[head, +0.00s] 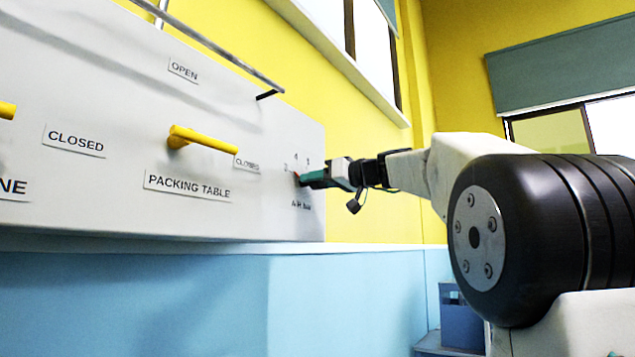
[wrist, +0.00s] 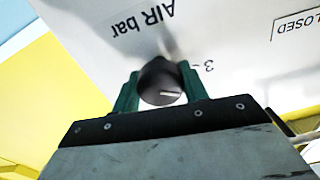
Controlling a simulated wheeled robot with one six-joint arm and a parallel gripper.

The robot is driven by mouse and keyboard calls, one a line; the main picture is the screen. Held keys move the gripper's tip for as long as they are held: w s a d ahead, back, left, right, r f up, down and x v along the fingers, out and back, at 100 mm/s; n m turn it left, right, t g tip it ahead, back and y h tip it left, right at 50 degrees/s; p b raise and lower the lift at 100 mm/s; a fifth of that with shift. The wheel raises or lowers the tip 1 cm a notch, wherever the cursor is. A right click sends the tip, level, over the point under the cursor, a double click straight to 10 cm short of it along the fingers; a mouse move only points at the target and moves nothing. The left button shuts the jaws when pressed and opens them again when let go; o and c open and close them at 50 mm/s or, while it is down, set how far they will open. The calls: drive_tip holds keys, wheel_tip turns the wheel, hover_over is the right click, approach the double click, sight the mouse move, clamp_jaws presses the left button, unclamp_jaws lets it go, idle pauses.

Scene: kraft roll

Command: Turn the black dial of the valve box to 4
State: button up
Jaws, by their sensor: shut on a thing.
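The valve box (head: 115,105) is a light grey panel across the left of the head view. Its black dial (wrist: 160,72) sits between the green fingers of my gripper (wrist: 161,84) in the wrist view. The fingers are shut on the dial, one on each side. A short white mark on the dial lies nearly level in that view; I cannot tell which number it points to. Upside-down "AIR bar" lettering and one numeral show beside the dial. In the head view my gripper (head: 308,178) reaches the panel's right end, hiding most of the dial, with small numerals above it.
A yellow lever (head: 200,140) sticks out left of the dial, above a "PACKING TABLE" label (head: 187,186). A metal rail (head: 215,48) runs along the panel's top. Part of another yellow lever (head: 6,110) shows at the left edge. A blue wall (head: 200,300) lies below.

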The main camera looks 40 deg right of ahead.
drive_tip(key=m, duration=0.4)
drive_tip(key=shift+m, duration=1.6)
drive_tip(key=o, duration=1)
drive_tip(key=v, duration=0.8)
drive_tip(key=shift+m, duration=0.3)
